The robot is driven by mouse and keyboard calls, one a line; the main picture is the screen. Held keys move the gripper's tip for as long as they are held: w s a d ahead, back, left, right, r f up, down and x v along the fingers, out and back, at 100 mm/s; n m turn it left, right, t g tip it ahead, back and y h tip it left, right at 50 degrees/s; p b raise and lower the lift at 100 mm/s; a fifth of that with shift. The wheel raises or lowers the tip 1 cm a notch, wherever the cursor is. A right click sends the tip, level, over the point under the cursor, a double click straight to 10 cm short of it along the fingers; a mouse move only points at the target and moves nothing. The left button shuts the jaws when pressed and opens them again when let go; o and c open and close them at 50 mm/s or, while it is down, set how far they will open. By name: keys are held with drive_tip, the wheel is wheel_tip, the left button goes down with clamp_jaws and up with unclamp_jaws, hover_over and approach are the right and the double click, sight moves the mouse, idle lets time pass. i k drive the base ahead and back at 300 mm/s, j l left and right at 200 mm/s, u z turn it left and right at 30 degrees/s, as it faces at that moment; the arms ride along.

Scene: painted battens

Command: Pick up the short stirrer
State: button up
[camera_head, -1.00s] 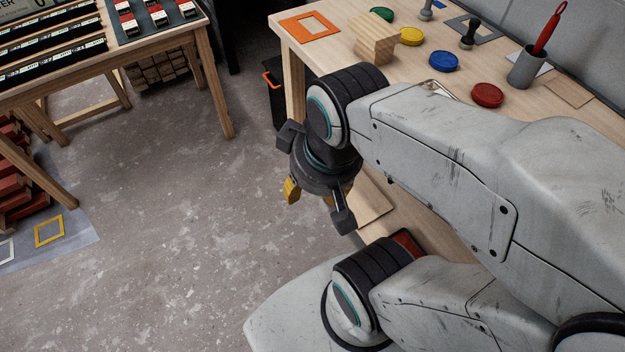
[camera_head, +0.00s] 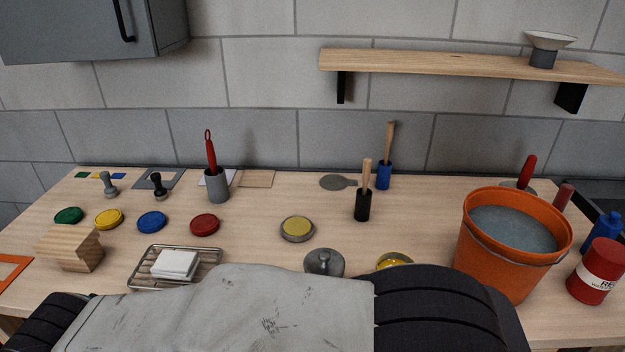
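A wooden stirrer (camera_head: 367,172) stands upright in a black holder (camera_head: 363,207) near the middle of the bench. A wooden stirrer (camera_head: 389,142) leans a little in a blue holder (camera_head: 384,176) behind it and shows more of its length. The one in the black holder looks shorter, though the holders hide their lower ends. A red-handled tool (camera_head: 210,150) stands in a grey cup (camera_head: 217,187) to the left. My gripper is out of view; only my grey arm link crosses the bottom.
An orange bucket (camera_head: 480,255) of greyish liquid and a red can (camera_head: 594,272) stand at the right. A wire rack (camera_head: 135,285), a wooden block (camera_head: 72,248) and several coloured discs occupy the left. A shelf (camera_head: 450,63) hangs above.

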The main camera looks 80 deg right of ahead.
sight(367, 162)
drive_tip(key=z, duration=3.2)
drive_tip(key=l+z, duration=0.1)
drive_tip(key=l, duration=0.35)
